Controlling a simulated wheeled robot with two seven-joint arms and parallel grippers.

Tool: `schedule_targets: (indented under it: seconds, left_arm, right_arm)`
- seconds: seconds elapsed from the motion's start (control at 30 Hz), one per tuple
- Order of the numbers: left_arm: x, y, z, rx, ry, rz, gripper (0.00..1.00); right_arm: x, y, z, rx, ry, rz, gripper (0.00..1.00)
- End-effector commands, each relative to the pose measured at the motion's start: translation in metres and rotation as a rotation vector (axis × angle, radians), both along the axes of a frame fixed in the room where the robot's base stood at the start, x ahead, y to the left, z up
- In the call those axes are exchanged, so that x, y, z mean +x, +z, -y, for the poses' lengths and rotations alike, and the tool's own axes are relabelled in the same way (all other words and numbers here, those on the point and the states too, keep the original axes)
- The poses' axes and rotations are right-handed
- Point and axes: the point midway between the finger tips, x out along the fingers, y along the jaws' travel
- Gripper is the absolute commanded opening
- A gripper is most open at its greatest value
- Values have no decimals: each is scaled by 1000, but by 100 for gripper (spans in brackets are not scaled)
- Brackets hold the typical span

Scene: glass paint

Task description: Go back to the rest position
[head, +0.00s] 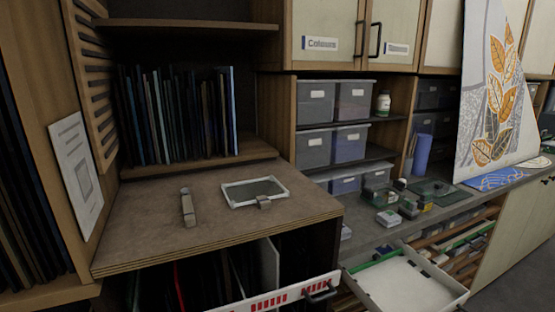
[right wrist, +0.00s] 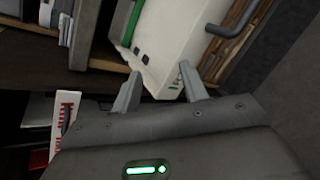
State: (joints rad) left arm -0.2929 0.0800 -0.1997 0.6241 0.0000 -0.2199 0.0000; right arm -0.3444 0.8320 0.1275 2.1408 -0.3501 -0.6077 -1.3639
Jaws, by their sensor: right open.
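My right gripper (right wrist: 161,76) shows in the right wrist view with its two grey fingers spread apart and nothing between them. Beyond the fingertips is a white drawer or tray (right wrist: 170,40) with a dark handle; I cannot tell whether the fingers touch it. Neither gripper shows in the head view, and my left gripper is in no view. In the head view a white-framed pane (head: 240,193) lies on the wooden bench top (head: 140,235), with a small grey tool (head: 187,207) to its left.
A white-fronted drawer with red lettering (head: 268,304) stands out below the bench. A pale open drawer (head: 403,283) juts out at lower right. Upright panes (head: 180,115) fill the shelf. Small boxes (head: 388,217) crowd the right-hand counter (head: 365,232). The bench top's front is clear.

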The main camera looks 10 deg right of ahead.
Motion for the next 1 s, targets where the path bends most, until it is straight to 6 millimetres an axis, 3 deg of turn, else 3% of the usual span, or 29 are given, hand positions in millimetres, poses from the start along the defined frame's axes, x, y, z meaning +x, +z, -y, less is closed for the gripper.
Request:
schedule_targets:
  seconds: [0.17, 0.3, 0.5, 0.7, 0.83, 1.0]
  left_arm:
    - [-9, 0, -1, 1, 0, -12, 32]
    - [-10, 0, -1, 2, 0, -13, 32]
    - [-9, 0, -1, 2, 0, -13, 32]
    - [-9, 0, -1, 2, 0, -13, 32]
    - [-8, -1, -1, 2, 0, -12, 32]
    - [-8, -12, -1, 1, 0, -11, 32]
  right_arm:
    - [-47, -49, -40, 402, -362, -133, 44]
    - [-96, -81, -78, 755, -732, -250, 44]
    - [-155, -102, -127, 1109, -1186, -373, 44]
    - [-203, -107, -169, 1336, -1566, -460, 44]
    - [-228, -109, -194, 1438, -1791, -506, 44]
    - [-215, -167, -191, 1404, -1786, -508, 44]
